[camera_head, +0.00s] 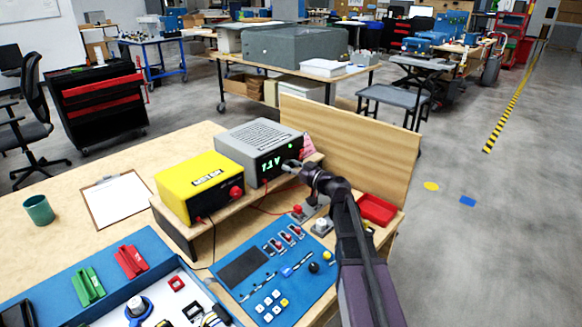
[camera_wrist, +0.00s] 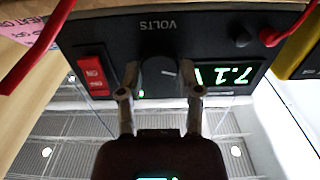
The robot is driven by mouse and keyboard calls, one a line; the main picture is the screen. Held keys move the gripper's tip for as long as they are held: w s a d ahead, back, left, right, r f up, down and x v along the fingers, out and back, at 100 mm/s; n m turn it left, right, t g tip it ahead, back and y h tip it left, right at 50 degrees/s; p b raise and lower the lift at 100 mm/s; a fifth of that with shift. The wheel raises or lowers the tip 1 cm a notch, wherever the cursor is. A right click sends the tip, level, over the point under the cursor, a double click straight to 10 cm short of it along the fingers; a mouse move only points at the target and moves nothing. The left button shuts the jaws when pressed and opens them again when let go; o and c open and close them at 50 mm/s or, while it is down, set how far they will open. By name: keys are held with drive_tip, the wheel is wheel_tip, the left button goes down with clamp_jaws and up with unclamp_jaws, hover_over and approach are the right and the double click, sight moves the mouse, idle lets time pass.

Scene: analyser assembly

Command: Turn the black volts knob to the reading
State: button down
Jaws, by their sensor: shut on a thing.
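The grey power supply (camera_head: 262,142) stands on the wooden shelf with its dark front towards me. Its green display (camera_head: 270,163) is lit and also shows upside down in the wrist view (camera_wrist: 235,77), reading about 7.1 V. The black volts knob (camera_wrist: 160,73) sits under the VOLTS label (camera_wrist: 158,24) in the inverted wrist picture; its pale pointer mark is visible. My gripper (camera_wrist: 160,93) has one finger on each side of the knob and is shut on it. In the head view my gripper (camera_head: 291,166) meets the panel's right part and hides the knob.
A red rocker switch (camera_wrist: 93,75) lies close beside the fingers. A red plug (camera_wrist: 280,36) and a red lead (camera_wrist: 40,48) are at the panel. A yellow box (camera_head: 200,187) stands left of the supply. A wooden board (camera_head: 350,140) rises behind. A blue control panel (camera_head: 300,290) lies below.

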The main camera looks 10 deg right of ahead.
drive_tip(key=shift+m, duration=0.3)
drive_tip(key=m, duration=0.3)
drive_tip(key=shift+w+m, duration=0.1)
drive_tip(key=shift+m, duration=0.3)
drive_tip(key=m, duration=0.3)
drive_tip(key=shift+m, duration=0.4)
drive_tip(key=m, duration=0.7)
drive_tip(key=shift+w+d+f, duration=0.1)
drive_tip(key=m, duration=0.3)
drive_tip(key=shift+m, duration=0.4)
drive_tip(key=m, duration=0.3)
drive_tip(key=shift+f+m, duration=0.1)
drive_tip(key=shift+m, duration=0.2)
drive_tip(key=m, duration=0.3)
drive_tip(key=shift+m, duration=0.3)
drive_tip(key=m, duration=0.4)
drive_tip(key=shift+b, duration=0.3)
